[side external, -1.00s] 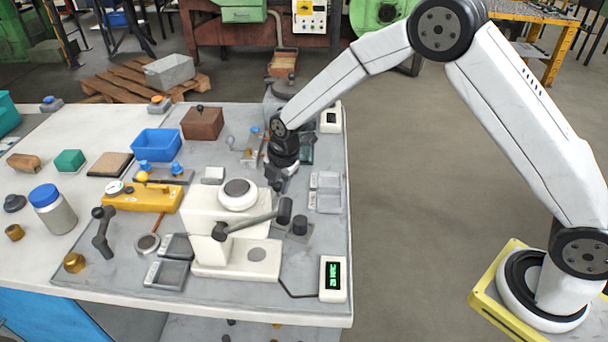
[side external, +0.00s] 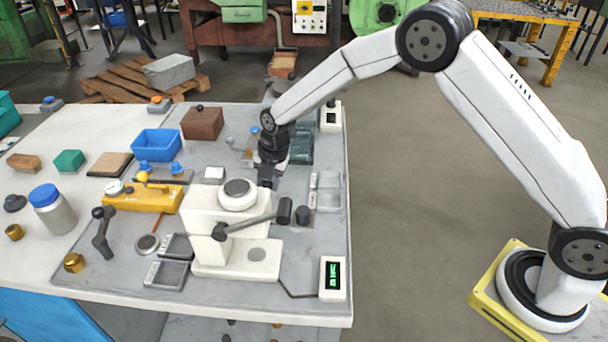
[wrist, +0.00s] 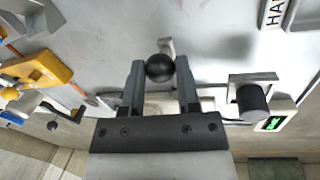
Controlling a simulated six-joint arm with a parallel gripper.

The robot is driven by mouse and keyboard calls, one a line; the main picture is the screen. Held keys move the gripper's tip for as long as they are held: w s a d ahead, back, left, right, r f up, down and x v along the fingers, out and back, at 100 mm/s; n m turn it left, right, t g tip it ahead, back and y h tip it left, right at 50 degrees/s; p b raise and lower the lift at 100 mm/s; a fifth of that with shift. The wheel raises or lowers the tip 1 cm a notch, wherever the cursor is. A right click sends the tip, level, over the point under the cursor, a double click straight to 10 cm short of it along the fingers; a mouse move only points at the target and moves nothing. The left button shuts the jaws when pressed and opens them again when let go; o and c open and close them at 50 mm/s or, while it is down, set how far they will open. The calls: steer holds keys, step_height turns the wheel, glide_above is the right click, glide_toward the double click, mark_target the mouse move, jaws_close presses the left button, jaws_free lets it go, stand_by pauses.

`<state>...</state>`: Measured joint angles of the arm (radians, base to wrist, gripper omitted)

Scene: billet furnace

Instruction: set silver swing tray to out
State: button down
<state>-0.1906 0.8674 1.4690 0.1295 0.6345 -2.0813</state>
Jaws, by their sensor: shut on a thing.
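My gripper (side external: 265,178) is low over the bench behind the white press-like block. In the wrist view, my gripper (wrist: 160,82) has its two fingers on either side of a black ball knob (wrist: 160,68), shut on it. A short silver piece (wrist: 167,45) shows just beyond the knob. The knob is hidden in the side view. A grey plate with a raised edge (wrist: 252,78) lies to the right in the wrist view, next to a black cylinder (wrist: 252,104). The cylinder also shows in the side view (side external: 302,215). I cannot tell which part is the silver swing tray.
The white block (side external: 235,258) has a lever with a dark grip (side external: 285,211) close in front of my gripper. Labelled grey trays (side external: 326,199) lie to its right. A green-lit display (side external: 333,278) stands at the front right. A blue bin (side external: 157,143) and brown box (side external: 202,123) stand back left.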

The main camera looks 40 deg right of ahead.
steer(key=shift+w, duration=0.1)
steer(key=shift+c, duration=1.7)
jaws_free()
steer(key=shift+r, duration=0.15)
step_height(320, 180, up, 7)
steer(key=s, duration=0.1)
steer(key=shift+s+d+r, duration=0.15)
steer(key=shift+d+r, duration=0.05)
steer(key=shift+d, duration=0.15)
